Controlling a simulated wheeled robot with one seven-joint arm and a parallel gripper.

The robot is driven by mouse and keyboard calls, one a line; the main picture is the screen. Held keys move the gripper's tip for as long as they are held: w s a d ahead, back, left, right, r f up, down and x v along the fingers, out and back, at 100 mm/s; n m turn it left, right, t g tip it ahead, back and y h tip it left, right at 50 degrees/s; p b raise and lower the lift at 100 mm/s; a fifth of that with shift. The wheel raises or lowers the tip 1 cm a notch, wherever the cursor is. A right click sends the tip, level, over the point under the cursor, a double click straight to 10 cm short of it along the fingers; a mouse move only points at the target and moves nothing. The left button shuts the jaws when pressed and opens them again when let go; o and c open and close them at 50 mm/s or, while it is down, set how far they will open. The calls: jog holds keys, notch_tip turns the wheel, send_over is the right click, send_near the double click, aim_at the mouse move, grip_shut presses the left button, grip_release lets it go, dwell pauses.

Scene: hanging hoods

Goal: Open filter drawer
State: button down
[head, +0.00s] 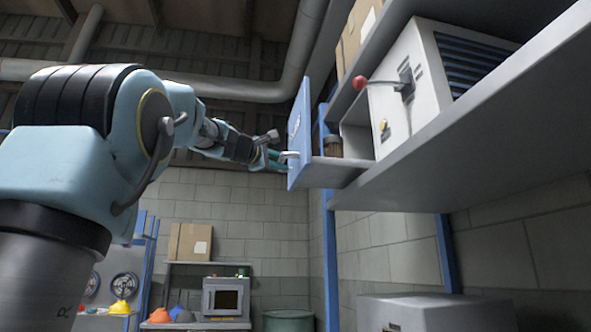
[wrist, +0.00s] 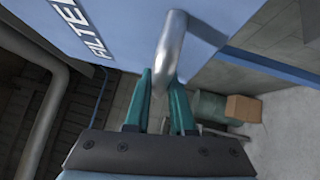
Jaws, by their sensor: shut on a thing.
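The filter drawer (head: 299,136) has a blue front and stands pulled out from the grey machine housing (head: 400,85) on the high shelf. A brown cylinder, likely a filter (head: 333,146), shows inside behind the front. In the wrist view, the blue drawer front (wrist: 120,22) carries white lettering that begins "FILTE" and a bent metal handle (wrist: 171,48). My gripper (head: 277,157) is at the drawer front from the left. In the wrist view, its teal fingers (wrist: 160,95) are shut on the handle, one on each side. The handle's lower end is partly hidden between them.
The grey shelf (head: 470,115) runs along the right, with a red-knobbed lever (head: 361,82) on the housing and a cardboard box (head: 357,32) behind. A blue post (head: 331,260) stands below. Open room lies left of the drawer, under ceiling pipes.

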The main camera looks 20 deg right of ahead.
jog(key=shift+a+f, duration=0.1)
jog(key=shift+a, duration=0.3)
jog(key=c, duration=0.8)
grip_release()
jog(key=shift+o, duration=0.2)
jog(key=shift+a, duration=0.15)
jog(key=b+v, duration=0.3)
jog(key=v, duration=0.7)
jog(key=shift+s+a+b, duration=0.15)
jog(key=shift+a+b, duration=0.05)
jog(key=shift+b, duration=0.15)
